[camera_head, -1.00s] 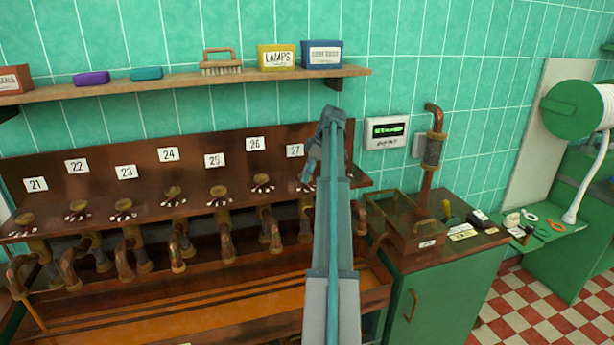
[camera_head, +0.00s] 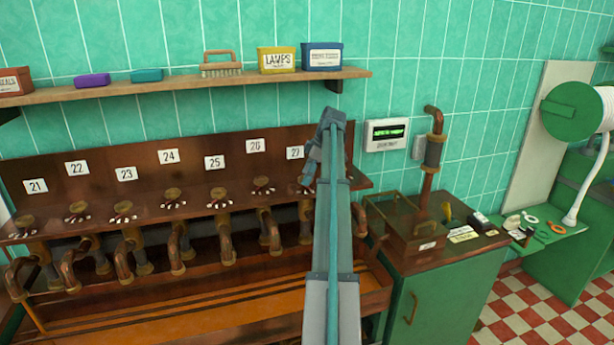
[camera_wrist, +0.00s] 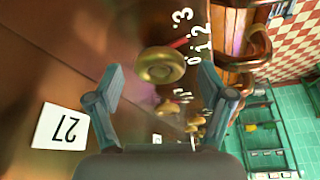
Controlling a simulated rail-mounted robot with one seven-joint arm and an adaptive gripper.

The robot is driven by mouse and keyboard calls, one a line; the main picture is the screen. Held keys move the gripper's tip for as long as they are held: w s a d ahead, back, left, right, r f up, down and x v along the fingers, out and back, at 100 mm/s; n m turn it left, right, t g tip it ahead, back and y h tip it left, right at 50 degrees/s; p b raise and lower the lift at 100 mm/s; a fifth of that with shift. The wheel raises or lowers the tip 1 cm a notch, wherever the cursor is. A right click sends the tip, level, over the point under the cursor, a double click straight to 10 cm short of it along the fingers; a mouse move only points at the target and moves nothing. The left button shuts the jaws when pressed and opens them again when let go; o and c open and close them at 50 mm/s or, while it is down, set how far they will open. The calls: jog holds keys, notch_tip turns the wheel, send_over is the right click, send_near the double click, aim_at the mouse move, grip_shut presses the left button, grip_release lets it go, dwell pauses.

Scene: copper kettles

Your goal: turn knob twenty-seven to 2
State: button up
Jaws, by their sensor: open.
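The number 27 plate (camera_head: 295,152) is on the sloping brown panel, left of my arm; it also shows in the wrist view (camera_wrist: 61,127). In the wrist view the brass knob (camera_wrist: 160,66) has a red pointer directed towards the white digits 0 to 3; I cannot tell exactly which digit it meets. My gripper (camera_wrist: 162,72) is open, one finger to each side of the knob, with no clear contact. In the head view my gripper (camera_head: 308,178) is at the knob under plate 27 and mostly hides it.
More numbered knobs, such as the one under 26 (camera_head: 262,187), line the panel to the left, with copper pipes below. A shelf (camera_head: 190,82) runs above. A lit display (camera_head: 387,134) is on the wall. A wooden tray (camera_head: 405,232) stands on the green cabinet to the right.

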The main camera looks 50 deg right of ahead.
jog(key=shift+r, duration=0.1)
jog(key=v, duration=0.7)
jog(key=shift+r, duration=0.15)
jog(key=shift+s+d, duration=0.1)
jog(key=shift+s, duration=0.05)
